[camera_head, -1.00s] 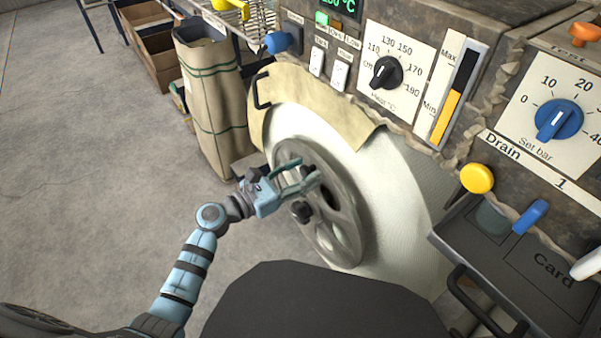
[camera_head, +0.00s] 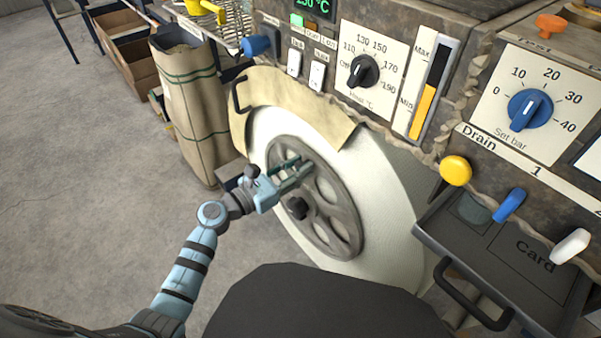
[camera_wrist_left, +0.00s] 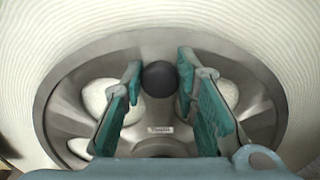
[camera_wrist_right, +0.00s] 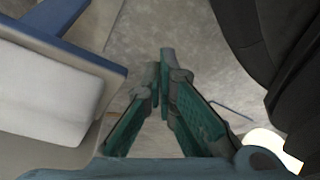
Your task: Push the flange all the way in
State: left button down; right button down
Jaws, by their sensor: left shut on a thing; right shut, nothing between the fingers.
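The grey spoked flange (camera_head: 345,222) sits at the face of the white roll (camera_head: 390,245) on the machine's left side. My left gripper (camera_head: 292,170) is at the flange's face. In the left wrist view, its teal fingers (camera_wrist_left: 158,85) stand either side of a round black knob (camera_wrist_left: 159,79), with the flange (camera_wrist_left: 65,115) behind. My right gripper (camera_wrist_right: 163,75) shows only in its wrist view, shut and empty, away from the flange.
The machine front carries a heat dial (camera_head: 362,72), a pressure dial (camera_head: 530,110), a yellow button (camera_head: 456,170) and a black card tray (camera_head: 455,235) jutting out at right. A paper sack (camera_head: 195,105) and boxes (camera_head: 130,60) stand at left. The floor at left is clear.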

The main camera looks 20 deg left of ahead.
pick_arm(q)
jog(key=shift+r, duration=0.1)
jog(key=c, duration=1.3)
grip_release()
jog(key=v, duration=1.2)
pick_arm(e)
jog(key=shift+w, duration=0.15)
